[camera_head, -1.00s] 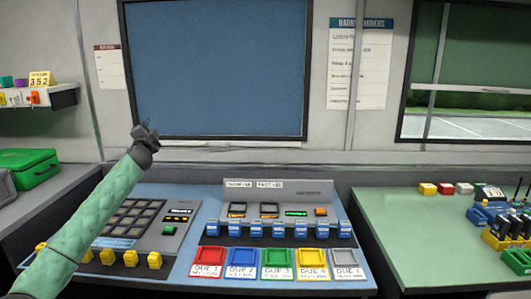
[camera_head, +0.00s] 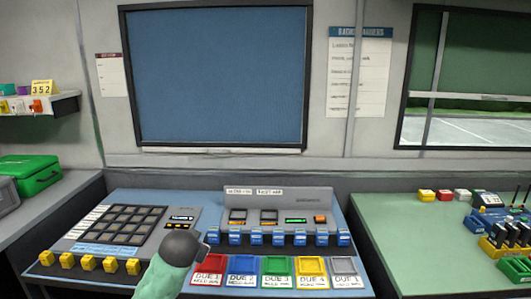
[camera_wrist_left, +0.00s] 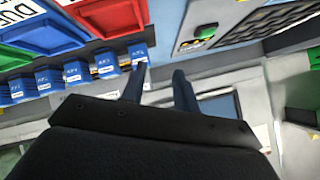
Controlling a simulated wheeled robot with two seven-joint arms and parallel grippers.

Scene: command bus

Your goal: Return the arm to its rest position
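My left arm, in a pale green sleeve, rises from the bottom edge of the head view. Its dark gripper (camera_head: 204,252) is low over the front of the blue desk (camera_head: 190,197), between the keypad panel and the red tray; its fingers are mostly hidden by the wrist. In the left wrist view the two fingers of the left gripper (camera_wrist_left: 160,84) are apart, with nothing between them. My right arm and gripper are not in view.
The keypad panel (camera_head: 122,224) has yellow blocks along its front. A grey console (camera_head: 285,200) with several blue blocks stands behind coloured trays, including a red tray (camera_head: 209,263). A green case (camera_head: 30,172) is at left; a green table (camera_head: 410,225) is at right.

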